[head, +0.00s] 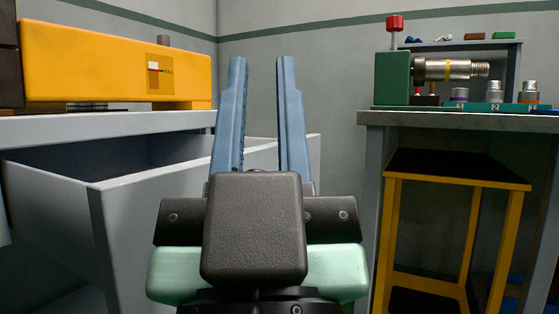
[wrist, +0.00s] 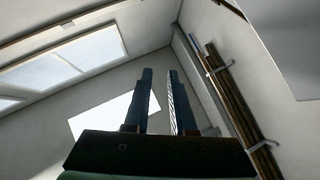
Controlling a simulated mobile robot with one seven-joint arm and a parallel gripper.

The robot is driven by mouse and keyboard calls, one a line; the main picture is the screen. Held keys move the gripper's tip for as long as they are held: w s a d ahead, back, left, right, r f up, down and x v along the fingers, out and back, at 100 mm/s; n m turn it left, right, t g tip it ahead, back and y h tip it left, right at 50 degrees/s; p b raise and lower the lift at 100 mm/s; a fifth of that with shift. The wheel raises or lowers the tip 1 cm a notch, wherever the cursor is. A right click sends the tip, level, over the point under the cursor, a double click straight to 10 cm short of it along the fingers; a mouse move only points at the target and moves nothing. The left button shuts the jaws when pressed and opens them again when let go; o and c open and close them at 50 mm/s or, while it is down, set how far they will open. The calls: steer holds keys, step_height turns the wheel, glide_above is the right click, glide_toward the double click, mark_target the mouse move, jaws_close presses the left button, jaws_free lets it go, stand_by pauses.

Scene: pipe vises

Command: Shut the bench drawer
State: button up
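In the head view the bench drawer (head: 147,221) is a grey box standing open below the left bench top (head: 120,123). Its dark inside shows from above. My gripper (head: 262,62) points up in the middle of the head view, with its two blue fingers apart and nothing between them. Its body hides part of the drawer's right side, and I cannot tell whether it touches the drawer. In the wrist view my gripper (wrist: 160,75) also shows its fingers apart, against walls and a ceiling; the drawer cannot be made out there.
A yellow machine housing (head: 100,62) stands on the left bench. At right is another bench (head: 470,120) with a green vise (head: 392,78) clamping a metal pipe (head: 450,69). A yellow-framed stool (head: 455,178) stands under it. Pipes (wrist: 235,105) hang on the wall in the wrist view.

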steer(key=r+p, duration=1.8)
steer(key=r, duration=0.2)
steer(key=shift+w+r, duration=0.1)
steer(key=shift+w, duration=0.1)
jaws_close()
steer(key=w+d+r+m+g+y+p, duration=0.1)
steer(key=w+d+r+g+p, duration=0.15)
steer(key=w+p, duration=0.6)
steer(key=w+d+f+m+g+y+p, duration=0.1)
steer(key=w+d+f+m+g+p, duration=0.15)
steer(key=f, duration=0.35)
steer(key=w+d+f+m+g+y+p, duration=0.1)
steer(key=w+f+g, duration=0.1)
steer(key=w+f, duration=0.3)
steer(key=s+d+f+m+g+y+p, duration=0.1)
steer(key=d+f+m, duration=0.25)
steer(key=f, duration=0.45)
steer(key=s+d+f+m+g+p, duration=0.1)
steer(key=s+d+f+m+p, duration=0.1)
steer(key=f+m, duration=0.35)
steer(key=s+d+f+m+g+y+p, duration=0.1)
steer(key=d+f+m, duration=0.15)
steer(key=f, duration=0.75)
steer(key=w+a+b, duration=0.1)
steer(key=w+a, duration=0.2)
steer(key=w, duration=0.2)
steer(key=w+a+n+b, duration=0.1)
steer(key=w+a, duration=0.2)
steer(key=w, duration=0.3)
steer(key=shift+r, duration=0.15)
